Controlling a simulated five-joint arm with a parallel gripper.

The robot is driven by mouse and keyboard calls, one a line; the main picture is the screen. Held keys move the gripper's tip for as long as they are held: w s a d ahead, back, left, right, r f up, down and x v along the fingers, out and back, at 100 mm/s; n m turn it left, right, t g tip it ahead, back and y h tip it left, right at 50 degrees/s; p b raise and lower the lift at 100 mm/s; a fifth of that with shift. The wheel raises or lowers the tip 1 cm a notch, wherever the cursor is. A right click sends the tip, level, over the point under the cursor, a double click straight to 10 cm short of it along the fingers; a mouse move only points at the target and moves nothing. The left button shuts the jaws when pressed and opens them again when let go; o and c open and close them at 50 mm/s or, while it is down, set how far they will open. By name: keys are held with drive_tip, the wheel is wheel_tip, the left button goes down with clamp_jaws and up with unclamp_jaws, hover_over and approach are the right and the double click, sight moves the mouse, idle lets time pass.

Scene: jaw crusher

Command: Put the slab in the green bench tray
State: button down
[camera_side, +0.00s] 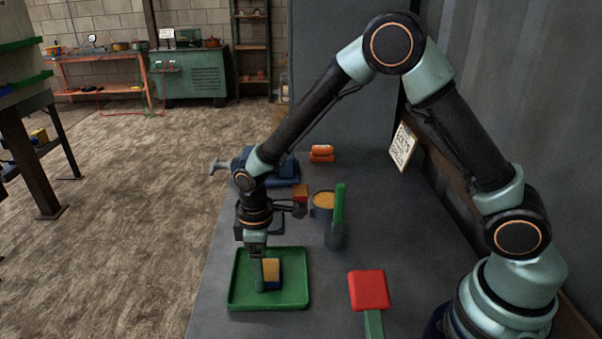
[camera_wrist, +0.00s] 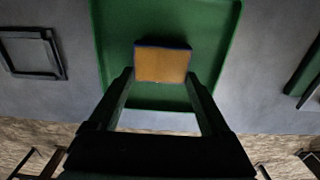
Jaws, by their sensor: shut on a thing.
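The slab (camera_side: 271,270) is a small block with a tan-orange face and dark blue sides. It is upright within the outline of the green bench tray (camera_side: 303,297); I cannot tell whether it touches the tray floor. My gripper (camera_side: 259,275) points down over the tray and is shut on the slab. In the wrist view, the slab (camera_wrist: 162,66) sits between the fingertips of my gripper (camera_wrist: 160,82), with the green tray (camera_wrist: 222,60) behind it. The slab's lower edge is partly hidden in the side view.
A grey cup with orange contents (camera_side: 323,201) and an upright green piece (camera_side: 339,207) stand behind. A blue vise (camera_side: 283,170) and orange-red rolls (camera_side: 321,152) are farther back. Bench between tray and red block is clear.

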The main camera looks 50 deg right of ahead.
drive_tip(key=shift+f, duration=0.1)
unclamp_jaws()
drive_tip(key=shift+f, duration=0.1)
wheel_tip(320, 180, up, 12)
drive_tip(key=r, duration=0.1)
drive_tip(key=s+d+r+m+t, duration=0.5)
drive_tip(key=s+d+r+m, duration=0.4)
drive_tip(key=d, duration=0.4)
drive_tip(key=shift+s+r+t, duration=0.3)
drive_tip(key=shift+s+r, duration=0.55)
drive_tip(key=shift+s, duration=0.4)
drive_tip(key=shift+d, duration=0.1)
